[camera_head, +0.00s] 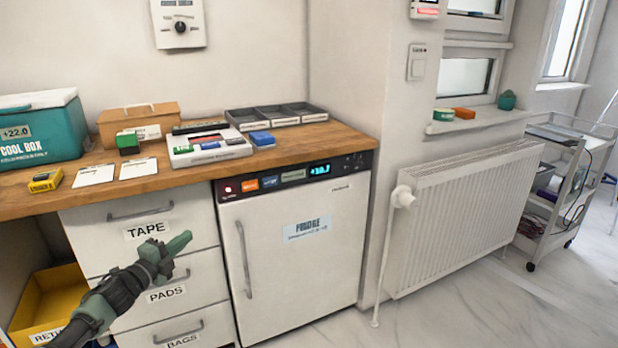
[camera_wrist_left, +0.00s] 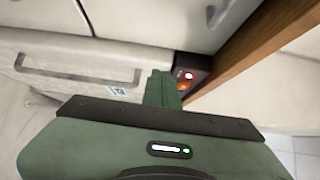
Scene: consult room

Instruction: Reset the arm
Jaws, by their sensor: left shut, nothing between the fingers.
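My left gripper (camera_head: 179,243) comes in from the lower left in the head view, in front of the white drawers labelled TAPE, PADS and BAGS. Its green fingers are shut with nothing between them. In the left wrist view the shut fingers of my left gripper (camera_wrist_left: 162,88) point toward a drawer front with a grey handle (camera_wrist_left: 78,70). In the head view the gripper overlaps the drawer area between the TAPE label (camera_head: 147,230) and the PADS label (camera_head: 166,294). I cannot tell whether it touches the drawers. My right gripper is not in view.
The wooden counter (camera_head: 195,182) holds a teal cool box (camera_head: 40,130), a brown case (camera_head: 140,120), a white tray with small boxes and grey bins. The fridge (camera_head: 290,265) stands right of the drawers. A yellow bin (camera_head: 55,300) sits at lower left. A radiator (camera_head: 465,215) and trolley stand right.

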